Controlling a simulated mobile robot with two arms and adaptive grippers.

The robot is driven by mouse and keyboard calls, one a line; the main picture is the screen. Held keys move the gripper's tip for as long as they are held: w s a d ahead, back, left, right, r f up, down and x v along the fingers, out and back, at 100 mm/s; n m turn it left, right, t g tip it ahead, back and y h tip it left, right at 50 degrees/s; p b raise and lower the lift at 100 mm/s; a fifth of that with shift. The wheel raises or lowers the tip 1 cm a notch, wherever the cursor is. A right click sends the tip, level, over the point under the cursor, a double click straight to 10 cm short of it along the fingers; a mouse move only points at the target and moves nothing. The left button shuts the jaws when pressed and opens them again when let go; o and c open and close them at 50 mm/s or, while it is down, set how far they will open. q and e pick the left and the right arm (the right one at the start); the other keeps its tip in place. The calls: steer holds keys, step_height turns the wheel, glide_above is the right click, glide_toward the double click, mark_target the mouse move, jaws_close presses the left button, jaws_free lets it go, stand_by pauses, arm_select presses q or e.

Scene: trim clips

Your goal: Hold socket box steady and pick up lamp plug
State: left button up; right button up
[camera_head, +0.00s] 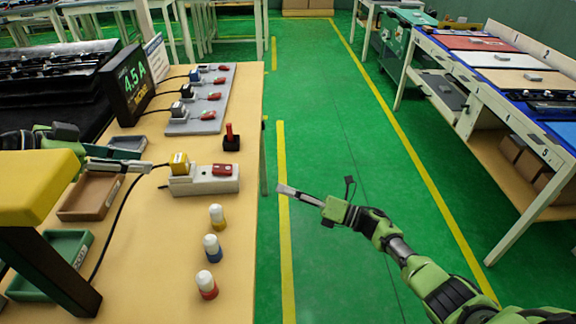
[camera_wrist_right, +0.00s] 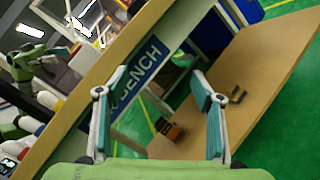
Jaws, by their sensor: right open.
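The white socket box (camera_head: 217,184) lies on the wooden bench and has a red switch (camera_head: 225,170) on its right part. A yellow plug (camera_head: 179,163) stands on its left end, with a dark cable running off toward the front left. My left gripper (camera_head: 145,167) is just left of the plug and socket box, apart from them; its finger gap is unclear. My right gripper (camera_head: 279,189) is past the bench's right edge, over the green floor. In the right wrist view it (camera_wrist_right: 160,75) is open with nothing between its fingers.
Three white-topped pegs (camera_head: 212,247) stand in front of the socket box. A grey power strip (camera_head: 202,107), a red-topped stick (camera_head: 231,137) and a display (camera_head: 130,85) are behind it. A brown tray (camera_head: 89,197) and a green tray (camera_head: 47,265) lie left. A yellow-topped lamp (camera_head: 38,188) blocks the near left.

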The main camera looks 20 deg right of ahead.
step_height(320, 180, up, 9)
steer(key=s+a+n+g+y, duration=0.1)
steer(key=a+n+g+y, duration=0.15)
steer(key=n+g, duration=0.65)
steer(key=n, duration=0.7)
glide_toward(232, 170)
steer(key=shift+y, duration=0.45)
steer(key=x, duration=0.3)
steer(key=f+x, duration=0.1)
steer(key=x, duration=0.6)
steer(key=shift+w+a+f, duration=0.1)
steer(key=shift+w+f, duration=0.1)
steer(key=shift+w, duration=0.25)
